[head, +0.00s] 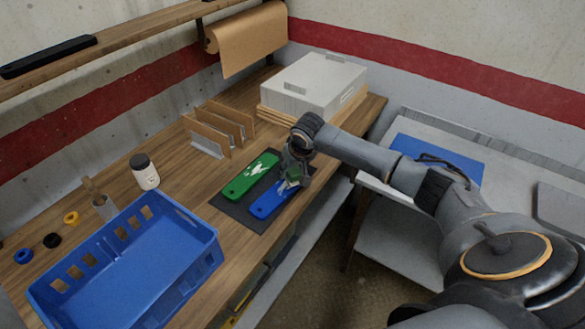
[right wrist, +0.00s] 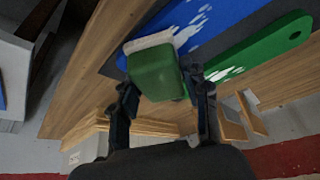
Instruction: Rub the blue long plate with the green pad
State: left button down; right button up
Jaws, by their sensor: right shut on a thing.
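The blue long plate (head: 264,206) lies on a dark mat (head: 246,216), with white smears near its far end. It also shows in the right wrist view (right wrist: 222,20). My right gripper (head: 291,182) is over the plate's far end, shut on the green pad (right wrist: 155,76). The pad has a pale layer on its underside, facing the plate; I cannot tell whether it touches. The gripper hides part of the plate's far end in the head view. My left gripper is not in view.
A green long plate (head: 238,188) with white smears lies left of the blue one. A blue crate (head: 190,232) stands at the front, with a white jar (head: 145,172) beyond it. A wooden rack (head: 220,128) and a pale grey box (head: 312,84) stand farther back.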

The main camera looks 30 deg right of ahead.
jog(key=shift+f, duration=0.6)
